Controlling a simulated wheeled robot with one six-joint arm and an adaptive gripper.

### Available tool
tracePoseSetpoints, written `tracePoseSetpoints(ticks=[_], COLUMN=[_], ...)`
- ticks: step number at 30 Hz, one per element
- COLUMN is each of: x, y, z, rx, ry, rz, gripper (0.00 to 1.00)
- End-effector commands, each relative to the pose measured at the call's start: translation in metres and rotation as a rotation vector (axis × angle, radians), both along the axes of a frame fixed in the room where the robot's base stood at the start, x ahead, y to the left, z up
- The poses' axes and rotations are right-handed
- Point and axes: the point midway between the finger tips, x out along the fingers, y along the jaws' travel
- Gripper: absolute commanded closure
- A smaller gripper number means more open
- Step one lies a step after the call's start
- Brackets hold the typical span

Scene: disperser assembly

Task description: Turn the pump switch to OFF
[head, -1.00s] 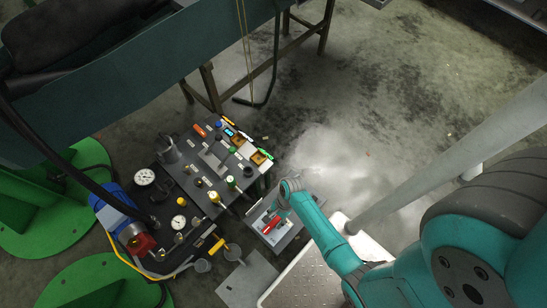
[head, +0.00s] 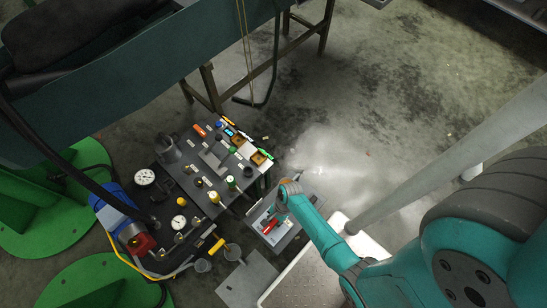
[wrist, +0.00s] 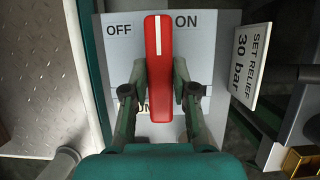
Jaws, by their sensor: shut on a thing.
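The pump switch has a red handle (wrist: 159,80) with a white line at its top end, on a pale plate (wrist: 207,48). In the wrist view the handle stands nearly upright, its white line between the OFF label (wrist: 119,30) at left and the ON label (wrist: 187,21) at right. My gripper (wrist: 159,88) has one finger on each side of the handle and is shut on it. A lower label is mostly hidden behind the handle and fingers. In the head view the red handle (head: 271,227) shows small beneath my gripper (head: 276,214).
A sign reading "SET RELIEF 30 bar" (wrist: 250,62) stands right of the switch plate. A bench with gauges, knobs and small parts (head: 205,165) lies to the left in the head view. A metal tread plate (wrist: 30,75) is at left in the wrist view.

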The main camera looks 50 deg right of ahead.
Motion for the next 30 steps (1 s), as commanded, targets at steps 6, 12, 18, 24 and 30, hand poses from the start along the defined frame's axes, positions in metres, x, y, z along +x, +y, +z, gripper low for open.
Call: tracePoseSetpoints(ticks=[6, 12, 18, 24, 30], x=[0.0009, 0.0015, 0.0025, 0.0029, 0.0038], y=[-0.0001, 0.0004, 0.0008, 0.0012, 0.002], z=[0.0002, 0.0001, 0.0, 0.0001, 0.0003], rx=[0.0, 0.0, 0.0, 0.0, 0.001], ry=[0.0, 0.001, 0.0, 0.001, 0.0], rz=[0.052, 0.176, 0.355, 0.546, 0.736], gripper=[1.0, 1.0, 1.0, 1.0, 1.0])
